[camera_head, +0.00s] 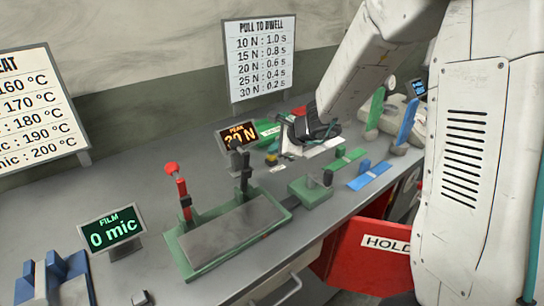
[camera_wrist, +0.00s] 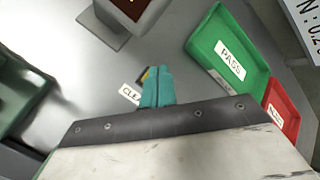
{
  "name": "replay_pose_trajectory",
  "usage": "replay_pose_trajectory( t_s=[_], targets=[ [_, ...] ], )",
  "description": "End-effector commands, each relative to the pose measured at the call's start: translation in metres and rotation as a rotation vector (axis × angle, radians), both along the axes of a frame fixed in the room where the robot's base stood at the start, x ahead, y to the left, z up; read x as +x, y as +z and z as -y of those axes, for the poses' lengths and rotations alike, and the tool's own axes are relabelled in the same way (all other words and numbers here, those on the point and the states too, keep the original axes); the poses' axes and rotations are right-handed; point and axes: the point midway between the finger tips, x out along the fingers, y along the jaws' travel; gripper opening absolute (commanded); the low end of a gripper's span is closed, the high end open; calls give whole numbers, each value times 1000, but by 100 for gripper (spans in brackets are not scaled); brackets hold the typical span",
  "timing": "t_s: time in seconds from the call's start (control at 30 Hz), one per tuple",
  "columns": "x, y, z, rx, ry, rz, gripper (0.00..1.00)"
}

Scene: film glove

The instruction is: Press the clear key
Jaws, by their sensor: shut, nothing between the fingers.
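The clear key is a small yellow key (camera_head: 271,159) on the grey bench, in front of the peak display in the head view. In the wrist view, only a yellow sliver of it (camera_wrist: 146,74) shows beside my fingertips; the rest is hidden.
The peak display (camera_head: 238,136) stands just behind the key. A green PASS tray (camera_wrist: 228,50) and a red tray (camera_wrist: 282,110) lie right of my fingers in the wrist view. A green fixture (camera_head: 311,190) stands in front. Bench around the label is clear.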

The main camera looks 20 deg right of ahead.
Motion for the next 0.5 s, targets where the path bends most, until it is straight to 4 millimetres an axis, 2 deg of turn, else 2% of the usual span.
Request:
replay_pose_trajectory(
  t_s=[0.5],
  targets=[
    [0, -5, 0, 1, -1, -2, 0]
  ],
)
